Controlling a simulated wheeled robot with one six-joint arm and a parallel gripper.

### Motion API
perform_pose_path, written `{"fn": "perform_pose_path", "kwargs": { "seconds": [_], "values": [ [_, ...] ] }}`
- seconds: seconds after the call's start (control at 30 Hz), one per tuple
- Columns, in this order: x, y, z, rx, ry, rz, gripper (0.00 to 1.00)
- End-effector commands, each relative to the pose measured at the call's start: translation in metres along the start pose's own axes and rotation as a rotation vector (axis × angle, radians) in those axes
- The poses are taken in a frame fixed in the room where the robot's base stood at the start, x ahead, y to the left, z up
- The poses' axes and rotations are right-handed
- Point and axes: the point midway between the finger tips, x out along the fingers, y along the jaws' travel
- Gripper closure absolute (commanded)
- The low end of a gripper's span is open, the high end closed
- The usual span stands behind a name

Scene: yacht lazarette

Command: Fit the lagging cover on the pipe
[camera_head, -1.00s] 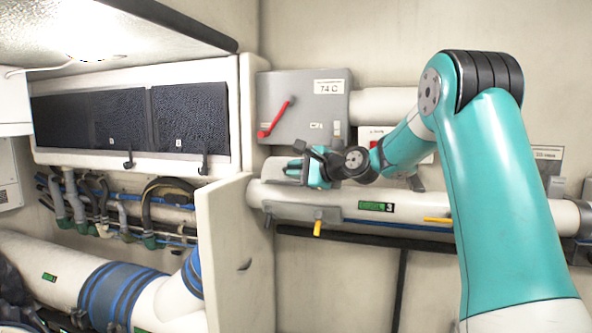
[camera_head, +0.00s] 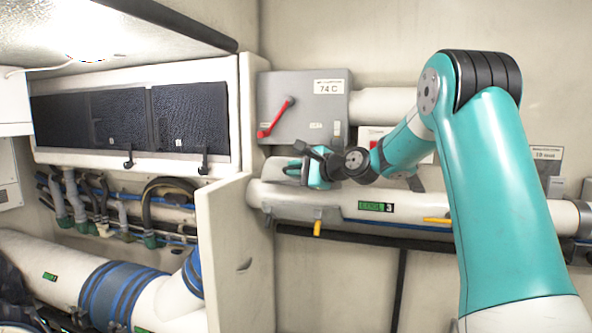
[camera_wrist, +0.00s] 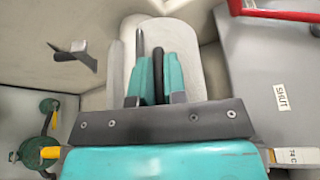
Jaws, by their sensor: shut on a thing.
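My gripper (camera_head: 310,170) hangs just above the left end of the white pipe (camera_head: 405,205) on the back wall. In the wrist view its two teal fingers (camera_wrist: 156,78) are close together, shut on a dark bar that looks like a handle. A pale, rounded shell (camera_wrist: 190,38) lies just beyond the fingers and looks like the lagging cover. It shows only in part in the head view (camera_head: 287,170), left of my gripper and mostly hidden by it. I cannot tell whether it touches the pipe.
A grey box (camera_head: 310,120) with a red lever (camera_head: 277,117) stands right behind my gripper. A grey bracket (camera_head: 295,212) with a yellow tab (camera_head: 317,228) is at the pipe's left end. A pale partition (camera_head: 233,250) stands close on the left. Hoses (camera_head: 110,205) lie beyond it.

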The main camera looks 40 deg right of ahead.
Motion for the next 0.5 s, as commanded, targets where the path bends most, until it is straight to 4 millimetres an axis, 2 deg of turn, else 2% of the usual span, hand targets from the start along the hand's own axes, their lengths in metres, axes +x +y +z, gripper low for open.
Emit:
{"fn": "perform_pose_path", "kwargs": {
  "seconds": [0.5],
  "values": [
    [0.0005, 0.002, -0.0009, -0.003, -0.001, -0.003, 1.0]
  ]
}}
